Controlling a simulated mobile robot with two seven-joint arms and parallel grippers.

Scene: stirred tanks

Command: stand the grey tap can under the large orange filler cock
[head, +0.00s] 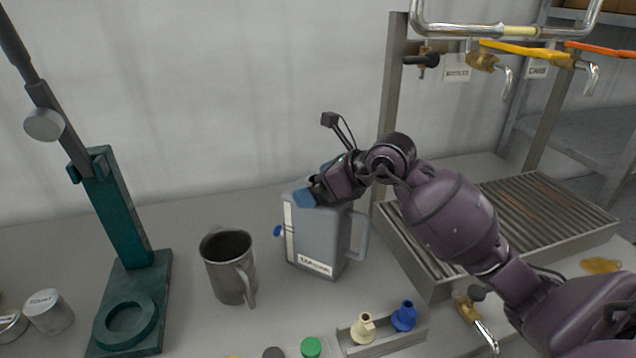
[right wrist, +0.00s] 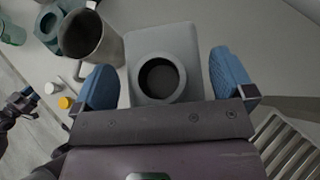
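The grey tap can (head: 318,235) stands upright on the bench, with a blue tap (head: 278,231) on its left side, a label low on its front and a handle at right. My right gripper (head: 316,183) is over its top. In the right wrist view its blue fingers (right wrist: 166,78) are spread either side of the can's round open mouth (right wrist: 162,78), with gaps showing. The large orange filler cock (head: 600,49) is at upper right above the slatted drip tray, beside a sign that seems to read CANS. Part of my left gripper (right wrist: 22,104) seems to show at the right wrist view's left edge.
A metal jug (head: 228,265) stands left of the can, and a green press (head: 120,215) beyond it. The slatted drip tray (head: 430,268) has a raised edge and looks empty. A small rack (head: 385,338) with fittings and loose caps lies in front. A yellow-handled cock (head: 515,47) hangs beside the orange one.

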